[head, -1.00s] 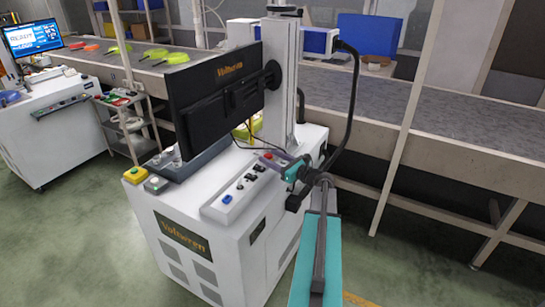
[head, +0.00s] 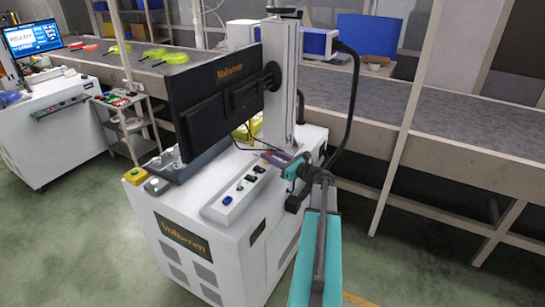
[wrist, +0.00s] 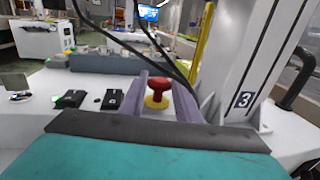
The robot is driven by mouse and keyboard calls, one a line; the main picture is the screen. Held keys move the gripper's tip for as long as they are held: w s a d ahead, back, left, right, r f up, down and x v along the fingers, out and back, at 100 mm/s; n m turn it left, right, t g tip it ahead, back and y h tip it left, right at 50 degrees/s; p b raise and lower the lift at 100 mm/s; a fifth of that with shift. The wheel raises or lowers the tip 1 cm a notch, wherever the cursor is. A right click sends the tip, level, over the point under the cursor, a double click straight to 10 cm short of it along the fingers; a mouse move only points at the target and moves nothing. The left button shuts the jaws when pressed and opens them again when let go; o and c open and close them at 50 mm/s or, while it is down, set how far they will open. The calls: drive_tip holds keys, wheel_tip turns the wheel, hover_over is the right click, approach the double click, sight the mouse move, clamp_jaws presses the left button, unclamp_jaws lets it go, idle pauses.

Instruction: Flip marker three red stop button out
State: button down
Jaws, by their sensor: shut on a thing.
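The red stop button (wrist: 159,86) has a red mushroom head and stem on a yellow base. In the wrist view it stands upright on the white control panel, between the two purple-grey fingers of my gripper (wrist: 158,93). The fingers are shut on it. In the head view my gripper (head: 277,158) is at the far end of the panel (head: 217,210), and the button is hidden or too small to make out. The white column of the marker machine carries a "3" label (wrist: 244,99) just right of the button.
Black switches (wrist: 70,99) and a lit green lamp (wrist: 57,98) are on the panel left of the button. Black cables (wrist: 135,52) hang above it. A black monitor (head: 218,95) stands beside the column (head: 281,85). The conveyor (head: 440,115) runs behind.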

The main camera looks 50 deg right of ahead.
drive_tip(key=shift+r, duration=0.25)
drive_tip(key=c, duration=1.3)
unclamp_jaws()
drive_tip(key=s+b, duration=0.2)
drive_tip(key=s, duration=1.1)
drive_tip(key=shift+s+d, duration=0.35)
drive_tip(key=shift+s, duration=0.05)
